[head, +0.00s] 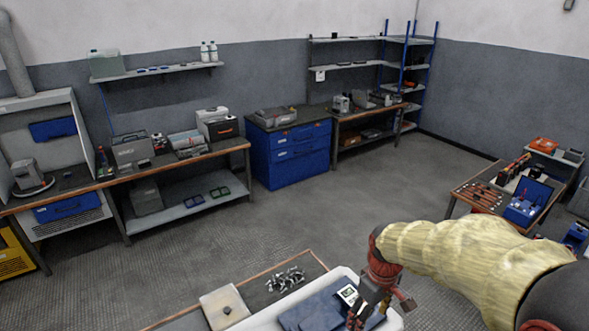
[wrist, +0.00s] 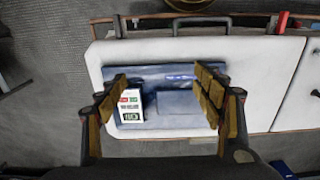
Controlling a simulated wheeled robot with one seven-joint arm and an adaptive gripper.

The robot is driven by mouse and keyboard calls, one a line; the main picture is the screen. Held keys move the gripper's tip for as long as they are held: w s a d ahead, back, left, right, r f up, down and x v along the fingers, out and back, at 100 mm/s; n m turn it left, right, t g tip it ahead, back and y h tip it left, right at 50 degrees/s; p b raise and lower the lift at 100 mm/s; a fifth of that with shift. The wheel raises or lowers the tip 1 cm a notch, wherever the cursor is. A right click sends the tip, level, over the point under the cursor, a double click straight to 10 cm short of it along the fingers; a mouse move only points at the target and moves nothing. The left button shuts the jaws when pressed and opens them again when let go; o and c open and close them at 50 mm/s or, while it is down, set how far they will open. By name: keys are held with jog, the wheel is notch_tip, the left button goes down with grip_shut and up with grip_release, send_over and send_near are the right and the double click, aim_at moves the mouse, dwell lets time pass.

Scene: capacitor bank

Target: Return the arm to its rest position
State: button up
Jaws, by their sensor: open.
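My gripper (head: 365,306) is low at the bottom of the head view, over the white-topped bench. In the wrist view my gripper (wrist: 160,90) has its two fingers wide apart, with nothing clamped between them. A small white box (wrist: 131,110) with red and green marks and a dark display lies on a blue mat or pouch (wrist: 165,76), near the left finger. The box also shows in the head view (head: 348,293), beside the gripper. My arm, in a yellowish cover, reaches in from the right. I cannot tell whether a finger touches the box.
A white lidded box (head: 225,305) and several small metal parts (head: 286,279) lie on the near bench. A tool table (head: 480,197) stands at the right. Workbenches and a blue drawer cabinet (head: 289,155) line the back wall. The floor between is clear.

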jog(key=s+r+m+t+b, duration=0.1)
jog(key=s+m+t+b, duration=0.4)
jog(key=s+b, duration=1.1)
jog(key=shift+s+m+t, duration=0.3)
jog(key=shift+s+m, duration=0.25)
jog(key=shift+m, duration=0.35)
dwell(0.7)
